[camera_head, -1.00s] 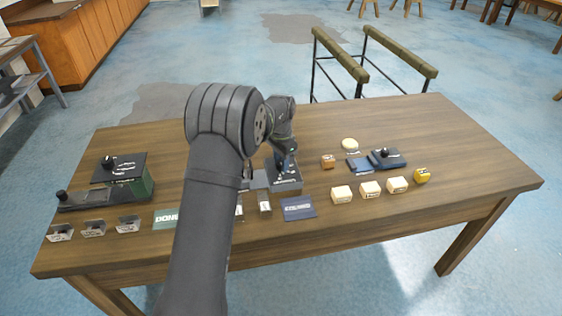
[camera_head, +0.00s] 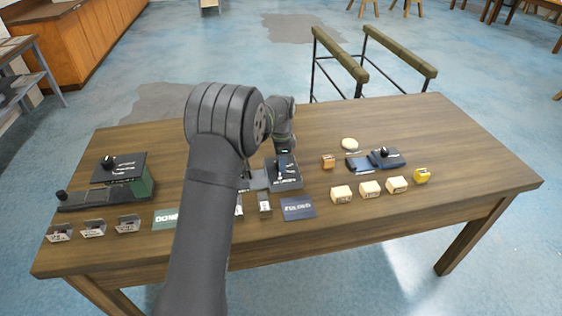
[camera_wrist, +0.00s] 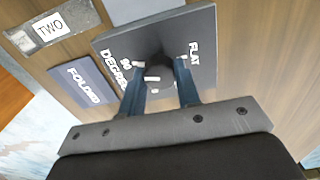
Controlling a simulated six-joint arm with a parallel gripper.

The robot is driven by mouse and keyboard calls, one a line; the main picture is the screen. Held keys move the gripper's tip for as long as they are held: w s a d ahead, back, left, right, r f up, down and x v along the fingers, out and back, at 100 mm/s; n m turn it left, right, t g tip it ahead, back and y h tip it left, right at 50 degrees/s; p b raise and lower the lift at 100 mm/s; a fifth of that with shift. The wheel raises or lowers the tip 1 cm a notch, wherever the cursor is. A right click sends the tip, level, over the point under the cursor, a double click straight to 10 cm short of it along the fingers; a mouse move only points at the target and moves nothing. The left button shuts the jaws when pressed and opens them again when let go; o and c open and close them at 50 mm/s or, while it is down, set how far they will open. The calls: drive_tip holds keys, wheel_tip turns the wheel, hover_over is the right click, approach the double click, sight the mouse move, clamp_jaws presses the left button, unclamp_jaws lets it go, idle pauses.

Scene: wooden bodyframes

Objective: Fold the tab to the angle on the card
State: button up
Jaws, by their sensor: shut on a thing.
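A dark square plate (camera_head: 292,184) stands near the middle of the table, partly behind my arm. In the wrist view the plate (camera_wrist: 205,28) carries the words "90 DEGREES" on the left and "FLAT" on the right. A round dark knob (camera_wrist: 155,72) with white marks rises from it. My gripper (camera_wrist: 158,82) has its two blue fingers on either side of the knob and is shut on it. In the head view my gripper (camera_head: 283,168) is over the plate. A metal piece with a "TWO" label (camera_wrist: 50,28) lies beyond the plate. I cannot make out the tab's angle.
A blue "FOLDED" mat (camera_head: 298,208) and a green "DONE" mat (camera_head: 165,219) lie along the front. Several metal brackets (camera_head: 93,228) stand front left, near a long dark fixture (camera_head: 95,199). Pale blocks (camera_head: 370,189) and a dark-knobbed unit (camera_head: 388,158) are at right. The table's right end is clear.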

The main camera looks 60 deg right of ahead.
drive_tip(key=o, duration=1)
wheel_tip(320, 180, up, 18)
drive_tip(key=shift+f, duration=0.25)
drive_tip(key=shift+f, duration=0.1)
wheel_tip(320, 180, down, 17)
drive_tip(key=shift+f, duration=0.15)
idle(0.4)
